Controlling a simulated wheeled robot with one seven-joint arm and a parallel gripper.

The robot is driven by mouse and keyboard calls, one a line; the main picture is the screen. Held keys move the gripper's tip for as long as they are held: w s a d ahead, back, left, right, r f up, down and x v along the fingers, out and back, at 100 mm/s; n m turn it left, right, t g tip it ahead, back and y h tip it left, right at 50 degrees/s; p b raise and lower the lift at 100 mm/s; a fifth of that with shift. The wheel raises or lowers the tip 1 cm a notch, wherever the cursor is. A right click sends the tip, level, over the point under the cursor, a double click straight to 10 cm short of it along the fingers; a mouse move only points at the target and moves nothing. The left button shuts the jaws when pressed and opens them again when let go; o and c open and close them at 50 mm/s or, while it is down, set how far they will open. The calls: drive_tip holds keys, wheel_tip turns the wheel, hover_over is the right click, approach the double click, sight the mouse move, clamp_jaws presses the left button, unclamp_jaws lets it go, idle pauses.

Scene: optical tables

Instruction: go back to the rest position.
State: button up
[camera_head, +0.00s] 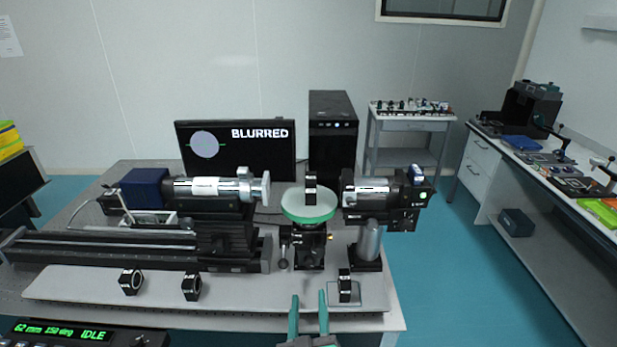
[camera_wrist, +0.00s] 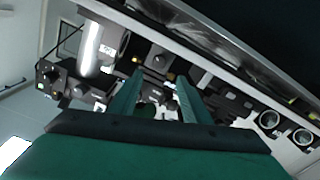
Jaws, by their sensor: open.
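My gripper (camera_head: 308,316) shows at the bottom of the head view, near the front edge of the optical table (camera_head: 230,318). Its two green fingers point up in the picture and stand apart, with nothing seen between them. In the wrist view my gripper (camera_wrist: 158,95) is also open, its green fingers in front of the blurred bench parts. A small black mount (camera_head: 345,287) stands on the grey plate just right of the fingers in the head view; I cannot tell how far apart they are.
The round green stage (camera_head: 308,207) carries a black mount (camera_head: 310,185) between the left lens tube (camera_head: 205,187) and the right tube (camera_head: 368,190). Two ring mounts (camera_head: 131,281) (camera_head: 191,287) stand on the front plate. A monitor (camera_head: 265,155) reads "BLURRED". Blue floor (camera_head: 440,290) is clear at right.

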drive_tip(key=s+f+m, duration=0.2)
drive_tip(key=s+f, duration=0.5)
drive_tip(key=s, duration=0.3)
drive_tip(key=s+f+m+g, duration=0.1)
drive_tip(key=s+f+g, duration=0.1)
drive_tip(key=s, duration=2.5)
drive_tip(key=shift+f+m+g, duration=0.3)
drive_tip(key=shift+f+m, duration=0.1)
drive_tip(key=shift+f, duration=0.3)
